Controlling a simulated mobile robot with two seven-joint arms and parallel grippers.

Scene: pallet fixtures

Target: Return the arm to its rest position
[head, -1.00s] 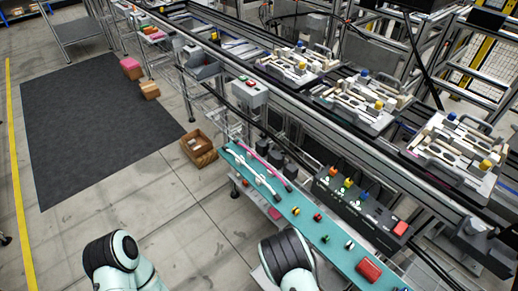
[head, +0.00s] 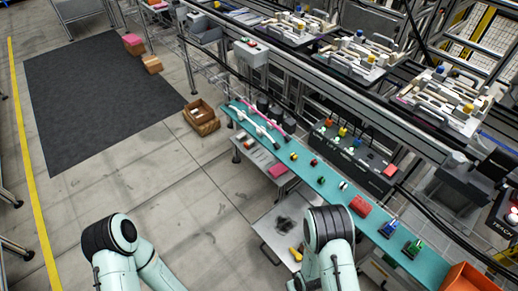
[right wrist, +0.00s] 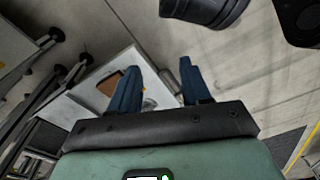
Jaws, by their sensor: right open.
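Both of my arms show as pale green links with black joint bands in the head view. My left arm (head: 112,240) is at the lower left over bare floor, and its gripper is outside the frame. My right arm (head: 328,235) is at the bottom, in front of the teal bench's near edge, and its gripper is not visible there. In the right wrist view my right gripper (right wrist: 158,70) has two dark blue fingers spread well apart. Nothing is held between them; a white surface and grey floor show beyond.
The teal shelf (head: 318,178) carries small coloured parts, a red block (head: 360,206) and white and pink rods. An orange bin (head: 465,279) stands at the lower right. A cardboard box (head: 201,117) and dark mat (head: 105,95) lie on open floor.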

